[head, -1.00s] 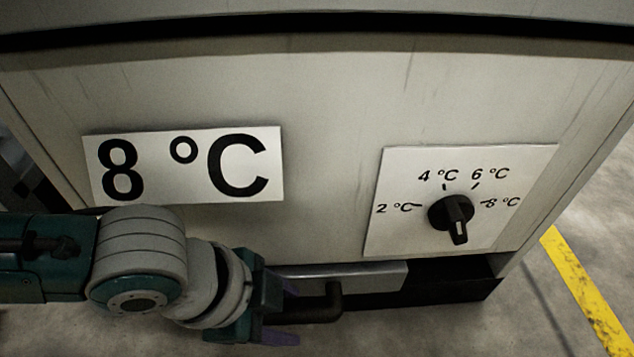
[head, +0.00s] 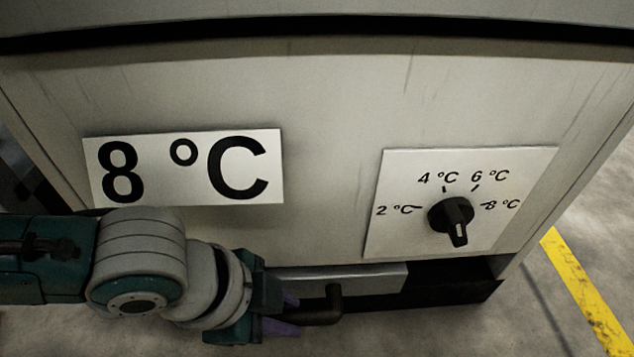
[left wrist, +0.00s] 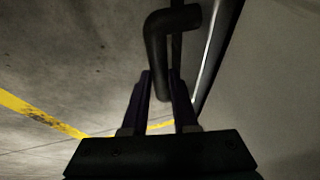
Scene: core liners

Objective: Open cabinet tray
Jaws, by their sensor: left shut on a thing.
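The cabinet tray (head: 375,277) shows as a grey metal front low on the cabinet, at the bottom middle of the head view. Its dark bent handle (head: 335,300) sticks out in front of it. My left gripper (head: 294,313) is shut on the handle, with a purple finger on either side of the bar. In the left wrist view the handle (left wrist: 156,50) runs down between the two dark fingers (left wrist: 163,90). The arm and wrist hide the left part of the tray front. My right gripper is not in view.
The pale cabinet (head: 330,110) carries an "8 °C" sign (head: 195,192) and a dial plate (head: 400,235) with a black knob (head: 452,214). A dark recess (head: 450,278) lies right of the tray. The floor at the right is clear, with a yellow line (head: 585,300).

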